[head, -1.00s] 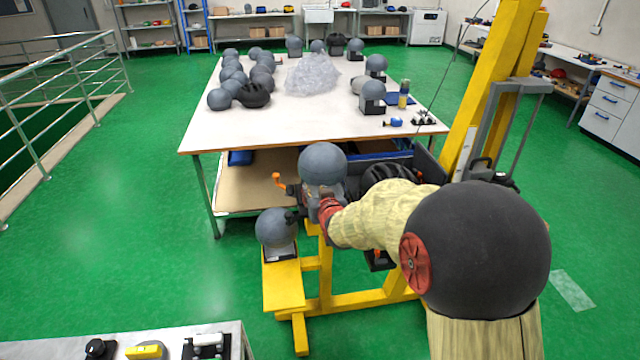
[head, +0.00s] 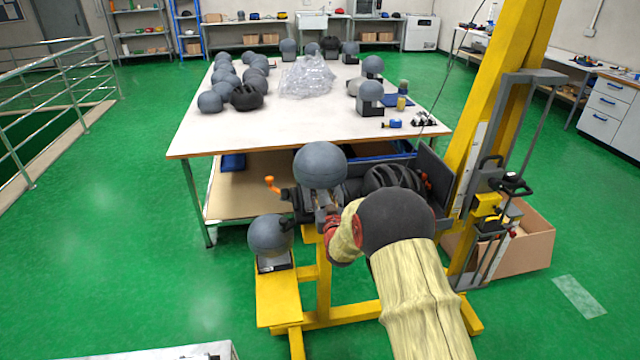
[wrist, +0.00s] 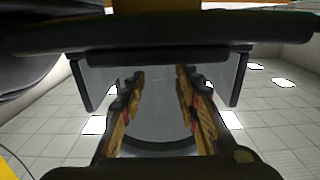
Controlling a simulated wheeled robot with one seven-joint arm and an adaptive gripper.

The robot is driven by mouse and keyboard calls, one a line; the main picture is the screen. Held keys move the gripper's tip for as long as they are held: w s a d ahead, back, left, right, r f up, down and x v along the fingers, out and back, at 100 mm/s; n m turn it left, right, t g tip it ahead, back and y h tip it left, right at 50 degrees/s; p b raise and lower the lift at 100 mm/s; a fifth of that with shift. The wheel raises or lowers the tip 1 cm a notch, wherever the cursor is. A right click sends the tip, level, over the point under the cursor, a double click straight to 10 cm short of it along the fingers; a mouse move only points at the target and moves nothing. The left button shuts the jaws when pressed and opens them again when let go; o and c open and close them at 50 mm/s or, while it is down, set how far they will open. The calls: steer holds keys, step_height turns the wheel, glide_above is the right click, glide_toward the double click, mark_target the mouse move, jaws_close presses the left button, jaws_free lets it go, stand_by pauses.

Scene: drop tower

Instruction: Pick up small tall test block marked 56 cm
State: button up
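No 56 cm marking is readable, so I cannot tell which grey headform is the small tall block. One round grey headform (head: 320,165) sits upright at the drop tower, directly beyond my gripper (head: 328,211). A second headform (head: 269,236) stands on a dark base on the yellow foot, to the left and lower. My gripper is partly hidden by its red cuff and sits just below the first headform; contact cannot be told. In the wrist view my gripper's fingers (wrist: 160,108) are apart, with a pale grey surface behind them and no clear grasp.
The yellow drop tower (head: 510,100) rises at right, with a black helmet (head: 393,177) beside my arm. A white table (head: 300,125) behind holds several headforms, a helmet and a clear plastic bag (head: 307,77). A cardboard box (head: 525,240) stands right of the tower. Green floor is clear at left.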

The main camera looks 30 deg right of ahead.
steer(key=shift+x, duration=1.15)
steer(key=c, duration=0.3)
jaws_close()
steer(key=shift+w+r, duration=0.1)
steer(key=shift+r, duration=0.1)
